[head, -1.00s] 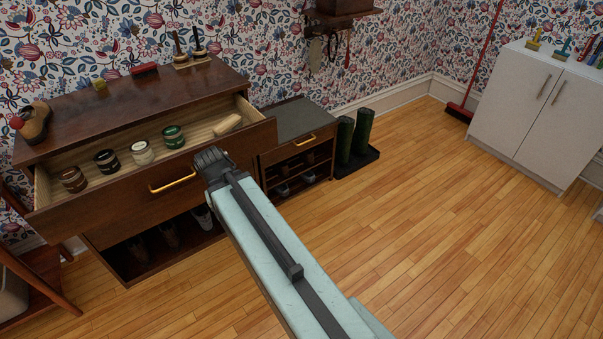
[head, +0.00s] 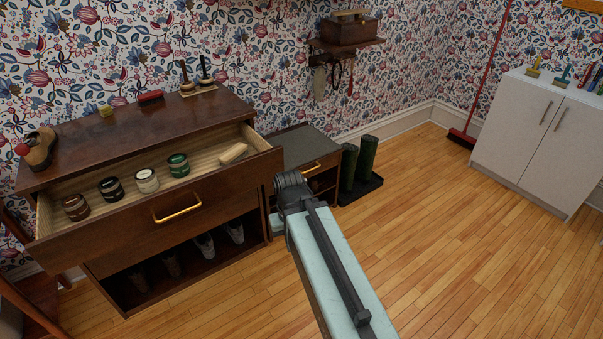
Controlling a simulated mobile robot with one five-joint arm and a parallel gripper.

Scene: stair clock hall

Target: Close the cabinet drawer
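The wooden cabinet (head: 140,125) stands against the wall at the left. Its top drawer (head: 120,228) is pulled out, with a brass handle (head: 177,208) on its front. Several jars and a pale block (head: 233,153) lie inside the drawer. My gripper (head: 290,187) is at the end of my pale arm, in front of and to the right of the drawer's right end. It appears apart from the drawer front. Its fingers point away from the camera and are not clear, so I cannot tell whether it is open or shut.
An open lower shelf (head: 240,250) holds shoes. A smaller cabinet (head: 296,147) with a brass handle stands beside it, then green boots (head: 365,160) on a dark tray. A white cabinet (head: 530,140) is at the right. The wooden floor (head: 450,240) between is clear.

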